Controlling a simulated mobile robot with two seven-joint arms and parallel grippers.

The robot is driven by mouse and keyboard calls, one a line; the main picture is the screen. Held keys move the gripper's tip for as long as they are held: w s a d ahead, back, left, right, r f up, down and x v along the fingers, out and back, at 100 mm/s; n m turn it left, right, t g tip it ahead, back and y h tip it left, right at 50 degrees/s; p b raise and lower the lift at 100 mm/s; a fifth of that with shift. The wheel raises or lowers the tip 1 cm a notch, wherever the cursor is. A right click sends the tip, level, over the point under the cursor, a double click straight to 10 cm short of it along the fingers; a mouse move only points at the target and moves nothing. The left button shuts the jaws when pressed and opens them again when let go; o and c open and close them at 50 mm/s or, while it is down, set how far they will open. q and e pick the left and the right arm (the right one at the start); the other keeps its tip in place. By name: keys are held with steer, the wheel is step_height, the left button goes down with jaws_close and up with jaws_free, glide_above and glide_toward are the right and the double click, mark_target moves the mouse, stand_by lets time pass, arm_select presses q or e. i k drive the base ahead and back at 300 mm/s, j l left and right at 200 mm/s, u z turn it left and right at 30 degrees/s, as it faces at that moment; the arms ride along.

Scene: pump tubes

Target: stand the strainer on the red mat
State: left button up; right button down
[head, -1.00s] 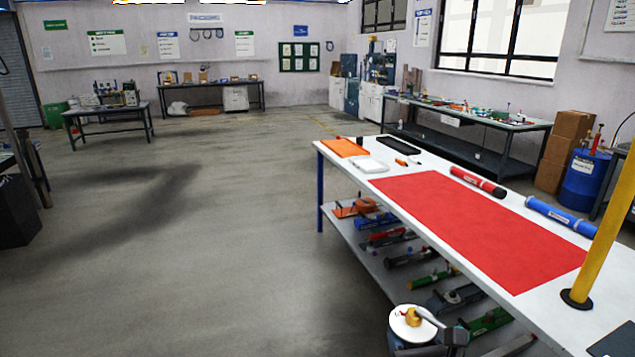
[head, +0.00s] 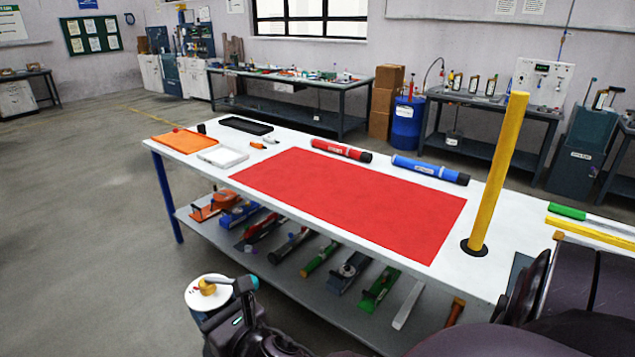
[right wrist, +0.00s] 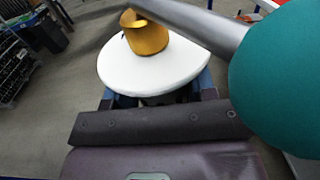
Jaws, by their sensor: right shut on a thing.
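The red mat (head: 345,200) lies flat and bare on the white table in the head view. My right gripper (head: 206,311) is at the lower left, away from the mat, in front of the table. It is shut on what I take to be the strainer (head: 210,288), a white round piece with a brass fitting on top. In the right wrist view the strainer (right wrist: 150,68) sits between the blue fingers (right wrist: 157,92). A grey tube and a large teal rounded part pass close to that camera; whether they belong to it is unclear. My left gripper is not seen.
A yellow post (head: 495,175) stands on the table right of the mat. A red tube (head: 341,150) and a blue tube (head: 430,170) lie behind it. An orange tray (head: 180,141), a white tray (head: 222,157) and a black tray (head: 246,126) are at left. Tools fill the lower shelf.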

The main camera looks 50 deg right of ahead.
mark_target(331, 196)
steer(key=i+j+z, duration=0.15)
steer(key=i, duration=0.9)
steer(key=i+z, duration=0.45)
steer(key=i, duration=0.55)
steer(key=i+z, duration=0.3)
steer(key=z, duration=0.15)
steer(key=i+j+z, duration=0.2)
steer(key=i+z, duration=0.3)
steer(key=z, duration=0.25)
steer(key=i+z, duration=0.15)
steer(key=z, duration=0.2)
steer(key=i+j+z, duration=0.1)
steer(key=z, duration=0.25)
